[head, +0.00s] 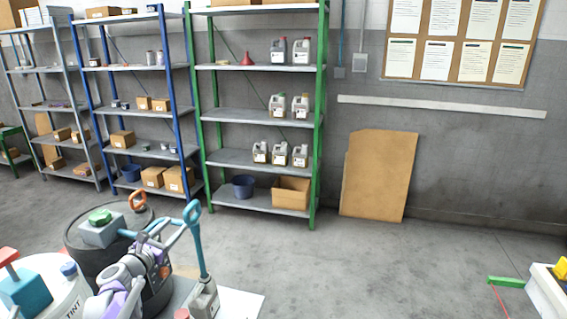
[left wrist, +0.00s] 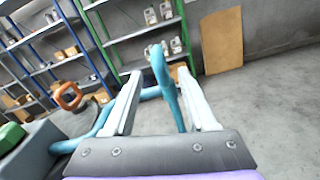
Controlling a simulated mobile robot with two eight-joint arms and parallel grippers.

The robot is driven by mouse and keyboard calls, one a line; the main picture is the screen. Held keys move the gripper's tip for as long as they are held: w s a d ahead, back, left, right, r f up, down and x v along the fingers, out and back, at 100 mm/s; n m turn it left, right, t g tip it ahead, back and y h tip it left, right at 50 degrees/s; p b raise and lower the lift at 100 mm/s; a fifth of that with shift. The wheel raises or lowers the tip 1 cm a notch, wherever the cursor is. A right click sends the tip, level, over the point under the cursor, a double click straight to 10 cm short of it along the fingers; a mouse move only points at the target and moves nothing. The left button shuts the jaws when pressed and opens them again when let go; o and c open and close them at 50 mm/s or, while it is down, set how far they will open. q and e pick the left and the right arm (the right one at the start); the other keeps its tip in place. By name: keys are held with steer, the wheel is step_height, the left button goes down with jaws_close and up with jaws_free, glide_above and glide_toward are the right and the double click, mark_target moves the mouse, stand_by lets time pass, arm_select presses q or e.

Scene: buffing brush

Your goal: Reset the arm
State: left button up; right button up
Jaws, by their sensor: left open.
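My left gripper (head: 168,232) is low at the left in the head view, above the drum and beside a teal handle with a loop end (head: 192,212). In the left wrist view its two pale fingers (left wrist: 158,98) stand apart. The teal loop (left wrist: 160,65) shows in the gap between them. The fingers are not closed on it, and I cannot tell whether it lies between them or beyond. My right gripper is in neither view.
Shelves (head: 262,115) and a leaning board (head: 380,175) line the wall. The middle floor is clear.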

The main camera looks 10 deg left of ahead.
arm_select(q)
steer(key=s+d+f+m+g+h+p, duration=0.1)
steer(key=s+d+m+g, duration=0.2)
steer(key=s+d+m, duration=0.45)
steer(key=s+d+m+g+h+p, duration=0.1)
steer(key=s+d+m+g, duration=0.2)
steer(key=d, duration=0.7)
steer(key=s+d+f+m+g+h+p, duration=0.1)
steer(key=s+d+m+g+p, duration=0.1)
steer(key=s+d+m, duration=0.45)
steer(key=s+d+f+m+g+y+p, duration=0.1)
steer(key=s+f+m+g+y, duration=0.1)
steer(key=s+m, duration=0.5)
steer(key=s+d+f+m+g+y+p, duration=0.1)
steer(key=s+f+m, duration=0.3)
steer(key=s+m, duration=0.4)
steer(key=s+d+g+y, duration=0.1)
steer(key=s, duration=0.4)
steer(key=shift+f+m+y, duration=0.3)
steer(key=shift+d, duration=0.1)
